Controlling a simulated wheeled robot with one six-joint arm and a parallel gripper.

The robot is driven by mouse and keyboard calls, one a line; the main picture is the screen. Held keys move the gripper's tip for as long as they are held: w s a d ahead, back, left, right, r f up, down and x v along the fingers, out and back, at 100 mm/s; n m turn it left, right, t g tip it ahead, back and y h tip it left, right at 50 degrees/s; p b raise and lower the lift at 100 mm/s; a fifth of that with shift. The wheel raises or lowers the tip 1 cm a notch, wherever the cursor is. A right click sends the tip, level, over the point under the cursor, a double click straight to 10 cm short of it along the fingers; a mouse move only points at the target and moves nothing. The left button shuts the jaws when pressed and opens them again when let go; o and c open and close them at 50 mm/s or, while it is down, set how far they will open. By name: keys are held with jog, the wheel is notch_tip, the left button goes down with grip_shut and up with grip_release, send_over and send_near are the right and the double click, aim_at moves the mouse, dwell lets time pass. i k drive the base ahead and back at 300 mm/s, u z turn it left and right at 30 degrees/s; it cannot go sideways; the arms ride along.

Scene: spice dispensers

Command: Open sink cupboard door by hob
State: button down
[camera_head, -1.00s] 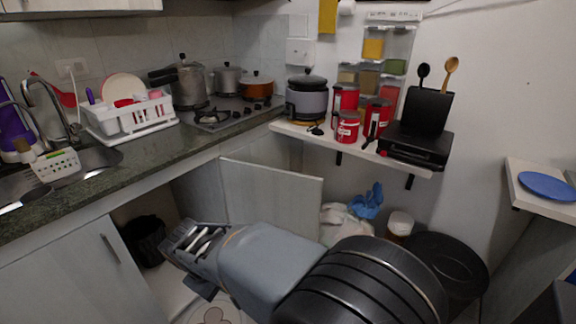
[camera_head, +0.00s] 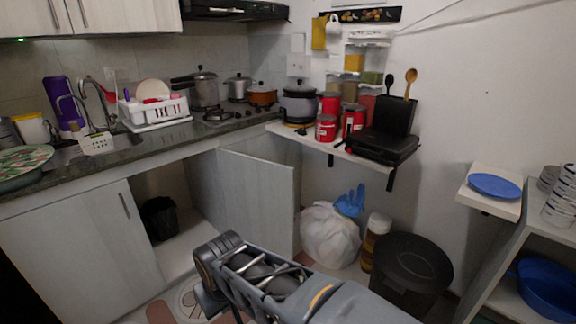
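The sink cupboard door by the hob (camera_head: 258,192) is a pale grey panel, swung wide open, standing out from the cupboard front. The cupboard opening (camera_head: 180,205) shows a dark bin (camera_head: 160,217) inside. The hob (camera_head: 222,117) is on the counter above, to the right of the sink. My gripper is at the end of my arm in the lower middle, in front of the opening and apart from the door. Its fingertips are hidden by my arm's end, so I cannot see whether it is open or shut.
The other cupboard door (camera_head: 84,258), with a vertical handle (camera_head: 124,206), is shut on the left. A white bag (camera_head: 330,235), a bottle (camera_head: 376,240) and a black bin (camera_head: 410,272) stand on the floor to the right. A wall shelf (camera_head: 335,148) juts out above them.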

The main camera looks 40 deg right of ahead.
aim_at(259, 193)
jog(key=z, duration=1.15)
jog(key=i, duration=1.6)
jog(key=u, duration=0.85)
